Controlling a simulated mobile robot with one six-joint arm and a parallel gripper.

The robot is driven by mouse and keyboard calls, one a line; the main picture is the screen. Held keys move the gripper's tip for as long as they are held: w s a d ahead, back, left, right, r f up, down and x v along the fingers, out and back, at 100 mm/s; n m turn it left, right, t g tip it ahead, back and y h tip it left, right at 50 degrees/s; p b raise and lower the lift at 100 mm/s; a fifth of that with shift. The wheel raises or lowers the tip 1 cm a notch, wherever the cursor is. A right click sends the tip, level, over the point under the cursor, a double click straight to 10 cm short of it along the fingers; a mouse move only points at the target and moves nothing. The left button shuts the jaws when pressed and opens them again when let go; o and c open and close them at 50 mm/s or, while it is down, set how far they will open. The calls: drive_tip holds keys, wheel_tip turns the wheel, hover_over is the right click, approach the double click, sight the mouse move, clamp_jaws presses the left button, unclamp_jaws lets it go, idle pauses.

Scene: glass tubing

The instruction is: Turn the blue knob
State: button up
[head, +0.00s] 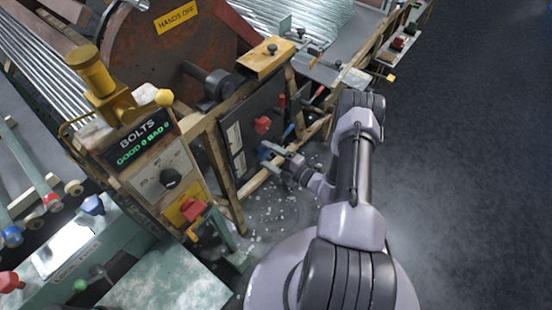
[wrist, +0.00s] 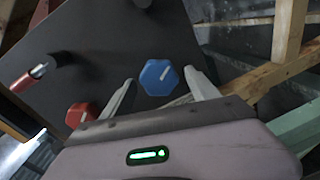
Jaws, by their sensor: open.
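The blue knob (wrist: 158,77) is a faceted knob with a white pointer line, mounted on a dark panel. In the wrist view it shows between the two fingertips of my gripper (wrist: 160,80), one finger on each side. The fingers are spread and visible gaps show between them and the knob. I cannot tell how deep the fingers reach around the knob.
The dark panel (head: 258,105) also bears a red knob (wrist: 80,115) and a red-tipped lever (wrist: 38,71). Wooden beams (wrist: 285,70) frame it closely. A "BOLTS" console (head: 150,160) stands to the left. Open dark floor (head: 470,180) lies to the right.

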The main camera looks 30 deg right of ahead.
drive_tip(key=p+v, duration=0.4)
drive_tip(key=v, duration=1.3)
drive_tip(key=shift+p, duration=0.3)
drive_tip(key=w+a+r+n+g+y, duration=0.25)
drive_tip(key=a+r+n+g, duration=0.3)
drive_tip(key=r+n, duration=0.55)
drive_tip(key=w+a+r+n+g+y, duration=0.25)
drive_tip(key=a+r+n+g, duration=0.3)
drive_tip(key=r+n, duration=0.65)
drive_tip(key=s+a+r+n+h, duration=0.4)
drive_tip(key=r+n, duration=0.5)
drive_tip(key=n, duration=0.3)
drive_tip(key=s+a+r+n+t+h, duration=0.1)
drive_tip(key=s+a+r+n+h, duration=0.4)
drive_tip(key=n, duration=0.8)
drive_tip(key=s+a+r, duration=0.2)
drive_tip(key=a+r, duration=0.2)
drive_tip(key=shift+s+r+n, duration=0.2)
drive_tip(key=shift+r+n, duration=0.1)
drive_tip(key=shift+r, duration=0.1)
